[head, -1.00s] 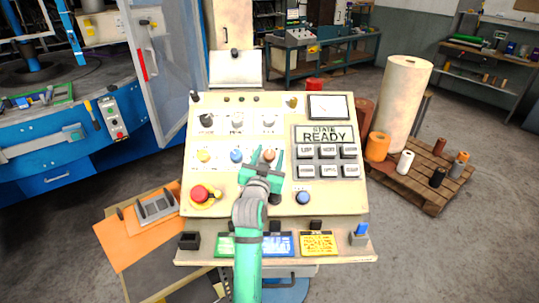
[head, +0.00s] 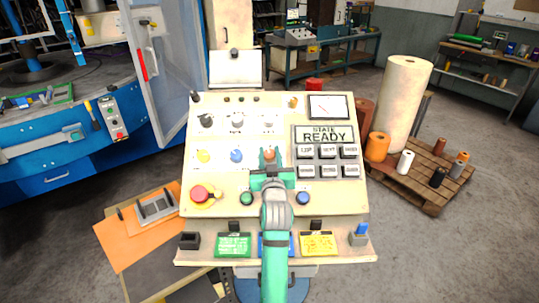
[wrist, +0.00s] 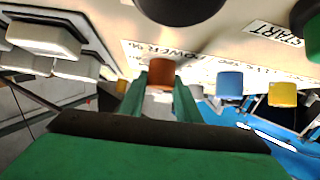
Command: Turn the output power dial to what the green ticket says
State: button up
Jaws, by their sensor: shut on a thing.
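The green ticket (head: 233,245) lies at the lower left of the console's front ledge; its writing is too small to read. An orange-brown dial (head: 269,154) is at the right end of the console's lower dial row. It also shows in the wrist view (wrist: 160,73), beside printing that includes "POWER". My green gripper (head: 269,160) is shut on this dial, with a finger on either side in the wrist view (wrist: 161,84). The dial's pointer and scale cannot be made out.
A yellow dial (head: 203,156) and a blue dial (head: 236,156) are to the left in the same row. Grey keys (head: 328,160) are close on the right. A red stop button (head: 200,194) and a yellow ticket (head: 319,243) are lower on the console.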

jog(key=n+g+y, duration=0.1)
jog(key=n+y, duration=0.3)
jog(key=n, duration=0.1)
jog(key=shift+d+y, duration=0.15)
jog(key=shift+y, duration=0.25)
jog(key=shift+n+g+y, duration=0.6)
jog(key=shift+n, duration=0.3)
jog(key=o, duration=1.1)
jog(key=shift+c, duration=0.2)
jog(key=shift+s, duration=0.1)
jog(key=v, duration=1)
jog(key=shift+s, duration=0.25)
jog(key=shift+d, duration=0.15)
